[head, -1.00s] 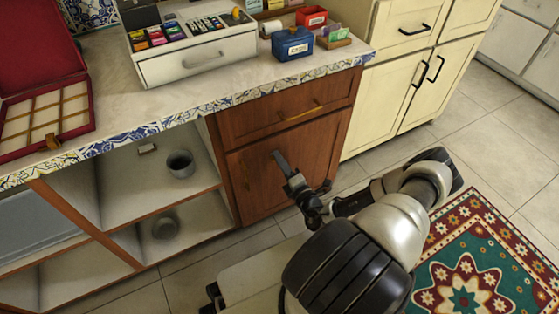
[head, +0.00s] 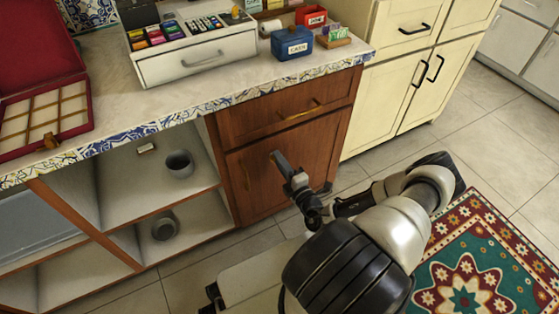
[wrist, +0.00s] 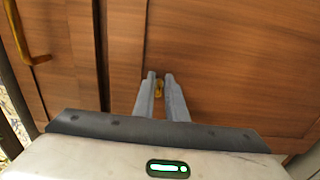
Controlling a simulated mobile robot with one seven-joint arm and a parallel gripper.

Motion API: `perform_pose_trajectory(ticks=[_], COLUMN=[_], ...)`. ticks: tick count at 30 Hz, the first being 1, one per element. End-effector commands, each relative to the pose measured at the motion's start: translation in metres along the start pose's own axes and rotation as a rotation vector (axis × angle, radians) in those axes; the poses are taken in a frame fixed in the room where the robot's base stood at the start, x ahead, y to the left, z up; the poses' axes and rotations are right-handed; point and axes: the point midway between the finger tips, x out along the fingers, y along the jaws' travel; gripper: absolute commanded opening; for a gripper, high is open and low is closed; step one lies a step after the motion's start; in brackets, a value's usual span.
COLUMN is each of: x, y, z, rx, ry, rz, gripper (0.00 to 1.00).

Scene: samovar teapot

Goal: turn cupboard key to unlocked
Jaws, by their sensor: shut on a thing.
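The wooden cupboard door (head: 310,165) is closed under a drawer at the right end of the counter. In the wrist view, my gripper (wrist: 160,78) points at the door (wrist: 235,60). Its two fingers are shut on a small brass key (wrist: 159,89), of which only a bit shows between the fingertips. The lock behind it is hidden, and I cannot tell the key's angle. In the head view, my gripper (head: 277,157) is at the upper left part of the door, and the key is hidden there.
A brass drawer handle (head: 298,114) is above the door. Open shelves with a grey cup (head: 180,163) are to the left. Cream cupboards (head: 400,80) stand to the right. A patterned rug (head: 475,270) lies on the tiled floor.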

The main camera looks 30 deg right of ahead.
Motion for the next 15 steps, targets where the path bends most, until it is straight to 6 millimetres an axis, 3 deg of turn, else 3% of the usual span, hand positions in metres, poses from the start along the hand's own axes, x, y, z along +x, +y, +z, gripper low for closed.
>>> perform_pose_trajectory(ticks=[1,3,15], x=[-0.0002,-0.0001,-0.0073], y=[-0.0004,-0.0003,0.0007], z=[-0.0014,-0.0012,0.0003], rx=[0.002,0.001,0.0], ry=[0.002,0.002,-0.001], rz=[-0.001,-0.001,-0.001], gripper=[0.15,0.25,0.25])
